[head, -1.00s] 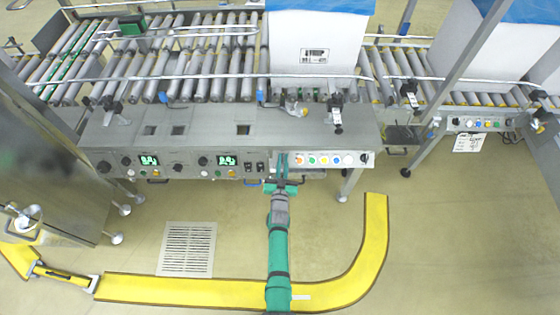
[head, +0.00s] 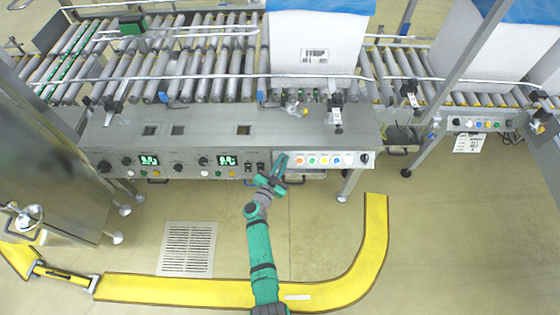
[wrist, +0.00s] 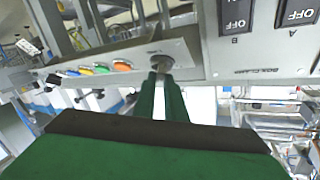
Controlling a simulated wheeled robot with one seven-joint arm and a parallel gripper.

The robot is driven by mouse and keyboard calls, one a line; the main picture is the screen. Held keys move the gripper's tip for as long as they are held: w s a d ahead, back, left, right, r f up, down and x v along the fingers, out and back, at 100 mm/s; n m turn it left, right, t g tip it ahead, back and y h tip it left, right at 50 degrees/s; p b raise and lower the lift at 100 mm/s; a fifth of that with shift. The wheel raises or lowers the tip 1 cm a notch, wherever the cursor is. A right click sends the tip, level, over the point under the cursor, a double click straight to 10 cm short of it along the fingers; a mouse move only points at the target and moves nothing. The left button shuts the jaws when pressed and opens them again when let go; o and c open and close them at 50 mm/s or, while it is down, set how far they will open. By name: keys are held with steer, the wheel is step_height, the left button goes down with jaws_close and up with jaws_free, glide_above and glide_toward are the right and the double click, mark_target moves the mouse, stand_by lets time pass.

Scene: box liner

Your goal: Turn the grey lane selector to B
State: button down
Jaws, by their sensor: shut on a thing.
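A small round grey knob (wrist: 160,61), which looks like the lane selector, sits on the grey control panel in the wrist view, beside an orange button. My gripper (wrist: 162,82) is shut on it, its two green fingers close together and hiding part of it. In the head view my gripper (head: 282,163) reaches the panel front just left of the row of coloured buttons, with its wrist slanted; the knob is hidden there. The knob's pointer and its position marks cannot be read.
Coloured buttons (head: 324,160) sit right of my gripper. Dark rocker switches (head: 254,168), marked OFF in the wrist view, are close on the left. A roller conveyor with a white box (head: 315,50) stands behind. A yellow floor strip (head: 180,291) curves around in front.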

steer(key=shift+w+f+m+g+h, duration=0.15)
steer(key=shift+m+g+h, duration=0.3)
steer(key=shift+m, duration=0.35)
steer(key=shift+w+r+m+g+h, duration=0.1)
steer(key=shift+m+g+h, duration=0.3)
steer(key=shift+m, duration=0.4)
steer(key=shift+f, duration=0.1)
steer(key=shift+d+m+g, duration=0.1)
steer(key=shift+m+g, duration=0.15)
steer(key=shift+m, duration=0.05)
steer(key=c, duration=1.8)
jaws_free()
steer(key=shift+c, duration=0.2)
steer(key=shift+s, duration=0.1)
steer(key=shift+d+f, duration=0.1)
steer(key=v, duration=1.1)
steer(key=shift+a, duration=0.3)
steer(key=shift+h, duration=0.25)
